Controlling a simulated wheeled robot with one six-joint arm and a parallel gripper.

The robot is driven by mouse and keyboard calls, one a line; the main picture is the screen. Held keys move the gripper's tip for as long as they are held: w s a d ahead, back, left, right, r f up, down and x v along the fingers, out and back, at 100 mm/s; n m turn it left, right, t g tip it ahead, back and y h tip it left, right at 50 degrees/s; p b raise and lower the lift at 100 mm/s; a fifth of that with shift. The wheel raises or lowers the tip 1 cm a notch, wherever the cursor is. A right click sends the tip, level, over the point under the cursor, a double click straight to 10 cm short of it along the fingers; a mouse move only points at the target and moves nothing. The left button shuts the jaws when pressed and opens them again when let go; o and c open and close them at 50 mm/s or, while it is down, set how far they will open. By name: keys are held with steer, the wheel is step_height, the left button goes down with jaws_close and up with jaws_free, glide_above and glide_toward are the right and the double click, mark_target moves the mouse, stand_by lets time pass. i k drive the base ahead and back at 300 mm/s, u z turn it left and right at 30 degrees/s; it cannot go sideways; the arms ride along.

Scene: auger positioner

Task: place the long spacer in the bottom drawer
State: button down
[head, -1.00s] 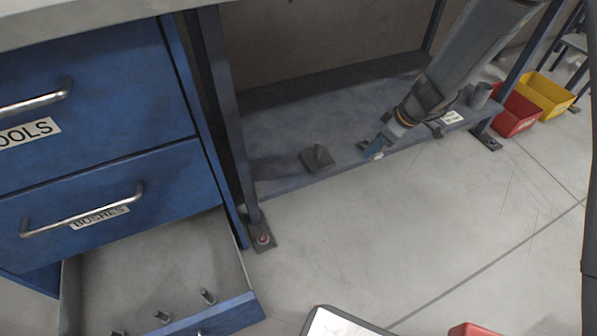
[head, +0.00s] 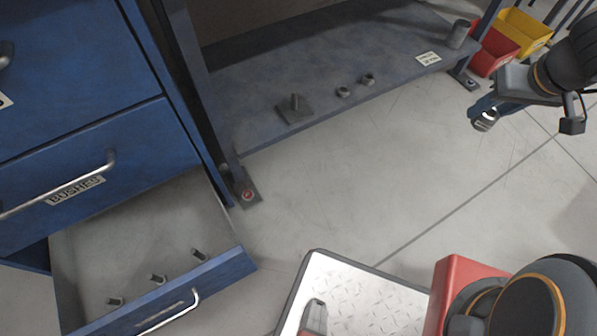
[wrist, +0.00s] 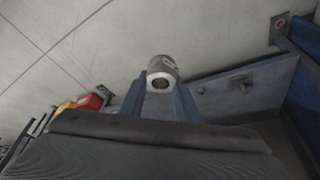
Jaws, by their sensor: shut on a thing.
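My gripper (head: 484,114) is shut on a grey metal cylinder with a hole in its end, which I take to be the long spacer (head: 486,122). It is held in the air over the floor, to the right of the shelf. In the wrist view the spacer (wrist: 162,70) sits between the blue fingertips (wrist: 160,98), its bored end showing. The bottom drawer (head: 215,266) is pulled open at the lower left of the head view, far from my gripper.
The low shelf (head: 260,85) holds a plate with a peg (head: 295,110), two small rings (head: 344,92) and a larger cylinder (head: 459,35). The drawer labelled BUSHES (head: 100,190) is shut above the open one. Red (head: 490,48) and yellow (head: 524,30) bins stand back right. Open floor lies between.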

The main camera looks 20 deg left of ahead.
mark_target(200, 233)
steer(key=z, duration=0.55)
steer(key=k, duration=1.65)
steer(key=u, duration=2.25)
